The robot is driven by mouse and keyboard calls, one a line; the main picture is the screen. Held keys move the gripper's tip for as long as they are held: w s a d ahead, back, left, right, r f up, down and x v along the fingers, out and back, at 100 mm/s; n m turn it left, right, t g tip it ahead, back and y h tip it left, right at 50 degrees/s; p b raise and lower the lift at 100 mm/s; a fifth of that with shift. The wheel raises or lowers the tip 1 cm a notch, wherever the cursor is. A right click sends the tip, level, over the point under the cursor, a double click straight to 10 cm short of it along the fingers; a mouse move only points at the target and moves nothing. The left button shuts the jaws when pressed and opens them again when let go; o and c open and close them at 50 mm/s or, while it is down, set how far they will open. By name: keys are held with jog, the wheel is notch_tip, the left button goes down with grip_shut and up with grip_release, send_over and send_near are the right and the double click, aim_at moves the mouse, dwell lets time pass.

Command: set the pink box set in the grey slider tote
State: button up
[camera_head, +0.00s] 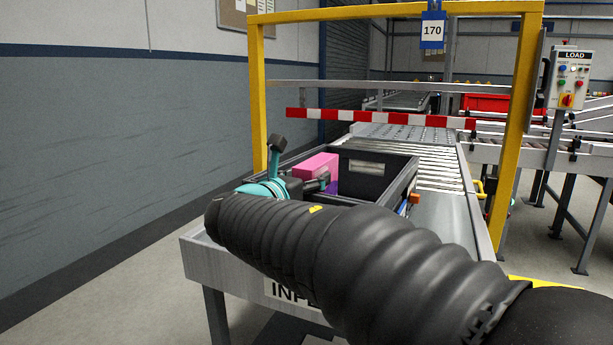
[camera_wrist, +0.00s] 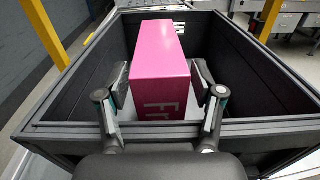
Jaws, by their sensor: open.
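The pink box (camera_wrist: 160,62) with white lettering on its near face stands inside the dark grey tote (camera_wrist: 262,128) in the wrist view. It also shows in the head view (camera_head: 317,164), partly behind my gripper. My gripper (camera_wrist: 160,88) reaches over the tote's near rim, with one finger at each side of the box. The fingers are open, close to its sides. I cannot tell whether they touch it. The box's lower edge is near the tote's light floor; full contact is hard to see. In the head view my arm hides the tote's near side.
The tote stands on a roller conveyor (camera_head: 440,168) inside a yellow frame (camera_head: 518,110). A red-and-white striped bar (camera_head: 385,118) crosses behind it. A load control panel (camera_head: 570,77) stands at the right. Small orange and blue items (camera_head: 411,203) show by the tote's right side.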

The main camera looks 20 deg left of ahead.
jog(key=s+a, duration=0.2)
jog(key=s, duration=1)
jog(key=shift+r+b, duration=0.35)
jog(key=shift+r, duration=0.05)
jog(key=shift+w, duration=0.1)
